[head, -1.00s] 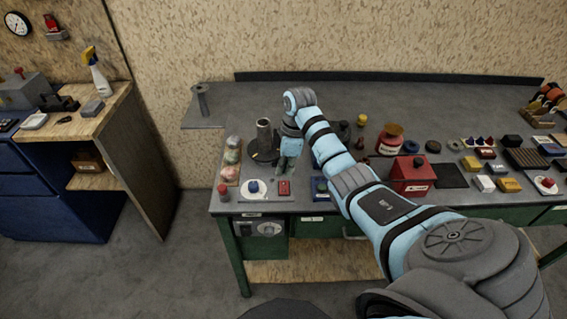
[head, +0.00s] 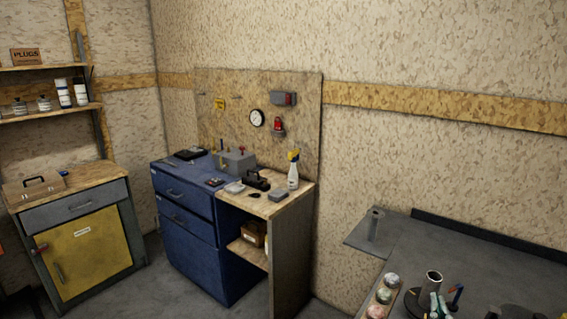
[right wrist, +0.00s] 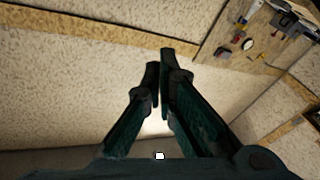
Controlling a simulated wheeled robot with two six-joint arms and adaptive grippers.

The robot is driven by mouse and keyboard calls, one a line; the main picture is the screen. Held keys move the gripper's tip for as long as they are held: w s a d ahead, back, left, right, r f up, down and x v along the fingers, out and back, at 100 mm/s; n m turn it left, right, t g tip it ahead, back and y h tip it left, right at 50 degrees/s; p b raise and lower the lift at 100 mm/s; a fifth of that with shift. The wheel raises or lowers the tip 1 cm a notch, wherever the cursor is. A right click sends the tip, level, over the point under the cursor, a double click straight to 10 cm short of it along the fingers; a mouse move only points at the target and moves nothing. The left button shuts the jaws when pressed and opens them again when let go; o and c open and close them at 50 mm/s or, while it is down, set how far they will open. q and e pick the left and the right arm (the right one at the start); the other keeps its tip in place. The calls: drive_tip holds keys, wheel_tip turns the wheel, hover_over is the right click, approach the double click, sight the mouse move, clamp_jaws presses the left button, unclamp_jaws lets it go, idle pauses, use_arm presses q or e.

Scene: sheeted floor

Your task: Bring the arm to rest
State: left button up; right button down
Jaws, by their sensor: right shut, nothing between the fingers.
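My right gripper (right wrist: 161,62) fills the middle of the right wrist view. Its two dark teal fingers are together at the tips, with nothing held between them. Behind the fingers are the speckled wall and a wooden rail. In the head view the right arm is mostly out of the picture, and its gripper is hard to make out at the bottom right. My left gripper is in neither view.
The grey workbench (head: 430,248) is at the lower right, with an upright tube (head: 432,280) and jars (head: 385,290). A blue cabinet (head: 200,235) and wooden-topped bench hold a spray bottle (head: 293,172). A yellow-door cabinet (head: 90,250) stands left.

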drive_tip(key=s+f+m+g, duration=0.3)
drive_tip(key=s+f+g, duration=0.6)
drive_tip(key=s+f, duration=0.55)
drive_tip(key=s+a+f+n+g+y, duration=0.1)
drive_tip(key=s+a+f+g+y, duration=0.1)
drive_tip(key=s+a+f+g, duration=0.3)
drive_tip(key=s+a+f+n+g+y, duration=0.1)
drive_tip(key=s+a+n+y, duration=0.15)
drive_tip(key=s, duration=0.55)
wheel_tip(320, 180, down, 22)
drive_tip(key=s+d+m+g, duration=0.1)
drive_tip(key=s+d, duration=0.1)
drive_tip(key=s+f+g, duration=0.1)
drive_tip(key=s+f, duration=1)
drive_tip(key=s, duration=0.2)
drive_tip(key=shift+d+b, duration=0.25)
drive_tip(key=shift+b, duration=0.2)
